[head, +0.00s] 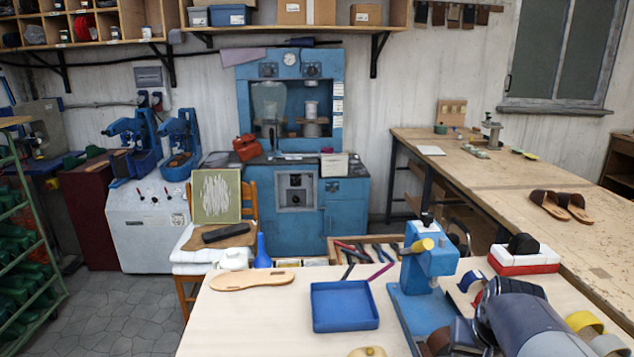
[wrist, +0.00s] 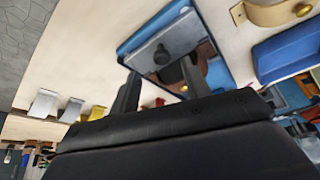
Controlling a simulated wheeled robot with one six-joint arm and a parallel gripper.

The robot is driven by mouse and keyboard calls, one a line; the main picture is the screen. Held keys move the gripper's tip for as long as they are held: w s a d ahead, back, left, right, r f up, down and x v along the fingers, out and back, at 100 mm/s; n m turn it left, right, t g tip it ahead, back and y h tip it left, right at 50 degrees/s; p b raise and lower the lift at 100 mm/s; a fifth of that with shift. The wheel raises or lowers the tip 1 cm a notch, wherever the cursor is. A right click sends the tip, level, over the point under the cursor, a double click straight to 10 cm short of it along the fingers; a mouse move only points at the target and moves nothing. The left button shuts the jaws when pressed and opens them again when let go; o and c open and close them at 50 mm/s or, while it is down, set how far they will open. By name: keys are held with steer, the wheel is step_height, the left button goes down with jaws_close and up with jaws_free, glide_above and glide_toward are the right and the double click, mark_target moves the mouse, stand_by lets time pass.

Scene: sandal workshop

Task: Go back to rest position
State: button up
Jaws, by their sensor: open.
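My gripper shows in the wrist view (wrist: 160,72) with its two dark fingers spread apart and nothing seen held between them. Beyond the fingers is the blue press (wrist: 150,22) with a grey plate and dark knob. In the head view, my arm comes in at the lower right, over the pale worktable (head: 240,325) and close to the blue press (head: 428,268). My fingertips cannot be made out there. I cannot tell whether the fingers touch the press.
A blue tray (head: 345,307) and a tan sole (head: 253,280) lie left of the press. A red-and-white block (head: 523,261) stands behind my arm, and a yellow roll (head: 583,322) is to its right. Brown sandals (head: 563,206) sit on the right bench. The table's front left is clear.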

steer(key=x, duration=0.4)
steer(key=shift+f, duration=0.15)
steer(key=shift+w+f, duration=0.25)
steer(key=shift+w, duration=0.1)
steer(key=shift+w+r, duration=0.1)
steer(key=shift+w, duration=0.85)
